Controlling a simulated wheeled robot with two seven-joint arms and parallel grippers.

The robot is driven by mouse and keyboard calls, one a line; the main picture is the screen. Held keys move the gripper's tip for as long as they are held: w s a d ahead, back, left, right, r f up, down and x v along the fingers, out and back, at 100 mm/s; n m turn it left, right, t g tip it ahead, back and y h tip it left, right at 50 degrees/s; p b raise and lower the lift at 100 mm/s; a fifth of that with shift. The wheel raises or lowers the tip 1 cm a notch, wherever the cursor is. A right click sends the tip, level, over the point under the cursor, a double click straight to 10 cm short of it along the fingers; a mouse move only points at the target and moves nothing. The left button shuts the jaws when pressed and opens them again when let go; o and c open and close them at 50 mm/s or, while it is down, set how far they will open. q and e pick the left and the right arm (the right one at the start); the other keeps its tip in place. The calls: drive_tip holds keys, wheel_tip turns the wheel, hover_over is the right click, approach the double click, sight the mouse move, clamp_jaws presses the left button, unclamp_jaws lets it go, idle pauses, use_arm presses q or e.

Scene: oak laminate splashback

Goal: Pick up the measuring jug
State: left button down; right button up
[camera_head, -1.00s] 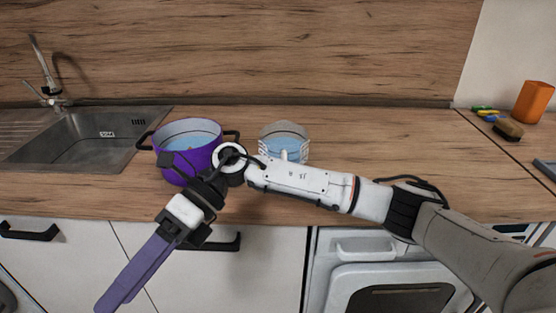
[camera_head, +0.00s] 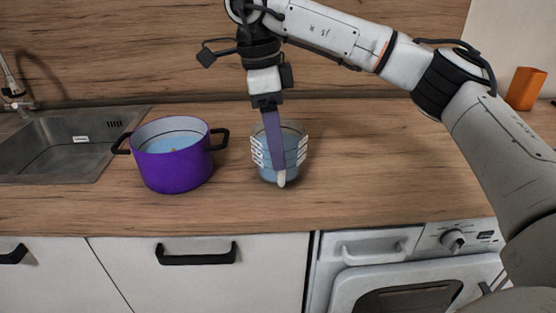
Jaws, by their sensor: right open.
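The measuring jug (camera_head: 296,157) is clear with white scale markings and stands upright on the worktop, right of the purple pot. Bluish contents show through its wall. Its pale handle faces me, and only the lower end shows below my gripper. My right gripper (camera_head: 277,163) points down over the near side of the jug, covering its middle and most of the handle. I see its purple finger edge-on; the jaws are open. I cannot tell whether the finger touches the jug. My left gripper is not in view.
The purple pot (camera_head: 172,168) with black handles and bluish contents stands close on the left. A steel sink (camera_head: 70,150) is farther left. An orange block (camera_head: 525,88) is at the far right. The worktop (camera_head: 400,165) right of the jug is clear. Drawers and an oven are below.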

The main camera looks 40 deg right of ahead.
drive_tip(key=shift+s+d+f, duration=0.1)
drive_tip(key=shift+s+f, duration=0.05)
drive_tip(key=shift+f, duration=0.9)
drive_tip(key=shift+s+d+f, duration=0.1)
drive_tip(key=shift+s+f, duration=0.05)
drive_tip(key=shift+f, duration=0.85)
drive_tip(key=shift+s+d+f, duration=0.1)
drive_tip(key=shift+s+f, duration=0.05)
drive_tip(key=shift+f, duration=0.9)
clamp_jaws()
